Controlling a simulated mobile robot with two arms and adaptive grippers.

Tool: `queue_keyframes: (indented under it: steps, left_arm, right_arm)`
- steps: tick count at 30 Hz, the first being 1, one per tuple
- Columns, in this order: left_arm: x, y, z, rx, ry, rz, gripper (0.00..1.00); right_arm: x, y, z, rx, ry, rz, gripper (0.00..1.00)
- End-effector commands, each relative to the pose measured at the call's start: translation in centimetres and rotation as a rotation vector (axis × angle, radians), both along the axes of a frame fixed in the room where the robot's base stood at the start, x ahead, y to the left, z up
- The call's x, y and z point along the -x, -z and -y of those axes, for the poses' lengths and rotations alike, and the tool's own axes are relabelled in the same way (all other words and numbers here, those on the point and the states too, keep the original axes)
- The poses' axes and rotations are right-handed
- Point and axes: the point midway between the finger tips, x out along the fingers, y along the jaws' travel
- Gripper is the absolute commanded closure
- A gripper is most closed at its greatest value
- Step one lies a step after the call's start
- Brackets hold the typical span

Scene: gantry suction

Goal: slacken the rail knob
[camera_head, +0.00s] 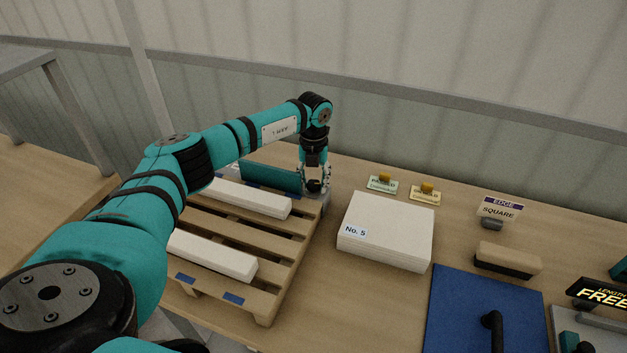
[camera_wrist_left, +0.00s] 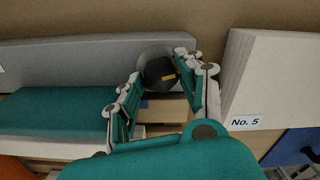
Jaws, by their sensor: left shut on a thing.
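The rail knob (camera_wrist_left: 156,69) is a dark round knob with a yellow mark, at the grey rail (camera_wrist_left: 60,58) in the left wrist view. My left gripper (camera_head: 315,187) is shut on the knob, pointing down at the far right corner of the pallet. In the left wrist view its two fingers (camera_wrist_left: 168,88) sit on either side of the knob. In the head view the fingers mostly hide the knob. My right gripper is not in view.
A white stack marked No. 5 (camera_head: 388,225) stands close to the right of my gripper. Small signs (camera_head: 383,184), a brush-like block (camera_head: 508,260) and a blue mat (camera_head: 455,300) lie further right.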

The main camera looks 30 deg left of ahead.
Motion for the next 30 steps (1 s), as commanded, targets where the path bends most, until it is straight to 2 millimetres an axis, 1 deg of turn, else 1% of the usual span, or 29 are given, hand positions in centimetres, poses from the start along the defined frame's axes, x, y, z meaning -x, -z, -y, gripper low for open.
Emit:
queue_keyframes:
  steps: [1,2,6,7,13,15,17,19,23,27,30]
  left_arm:
    - [-0.1,-0.1,0.0,0.001,0.000,0.005,0.95]
    - [-0.1,-0.1,0.0,0.001,0.000,0.005,0.60]
    - [-0.1,-0.1,0.0,0.000,0.001,0.004,0.42]
    - [-0.1,-0.1,0.0,0.000,0.001,0.004,0.39]
    - [0.0,0.0,0.0,0.000,0.001,0.001,0.39]
    - [0.0,-0.1,0.0,0.000,0.001,0.001,0.39]
    - [-0.1,-0.4,0.0,0.000,0.001,0.002,0.39]
    - [-0.1,-1.1,0.0,0.000,0.002,0.004,0.39]
    - [-0.1,-3.5,0.0,0.001,0.002,0.006,0.39]
    - [-0.2,-6.6,0.0,0.001,0.002,0.008,0.39]
    - [-0.2,-8.6,0.0,0.001,0.001,0.007,0.39]
  right_arm:
    - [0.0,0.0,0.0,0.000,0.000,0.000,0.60]
    - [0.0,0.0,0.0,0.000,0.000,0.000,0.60]
    - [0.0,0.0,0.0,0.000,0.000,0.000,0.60]
    - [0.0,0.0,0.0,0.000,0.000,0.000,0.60]
    - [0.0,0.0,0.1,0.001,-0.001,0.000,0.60]
    - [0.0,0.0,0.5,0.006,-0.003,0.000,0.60]
    - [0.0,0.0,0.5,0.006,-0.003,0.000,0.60]
    - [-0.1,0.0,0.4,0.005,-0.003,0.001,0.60]
    - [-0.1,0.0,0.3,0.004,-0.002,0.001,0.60]
    - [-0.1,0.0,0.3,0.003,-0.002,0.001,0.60]
    - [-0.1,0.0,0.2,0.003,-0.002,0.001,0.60]
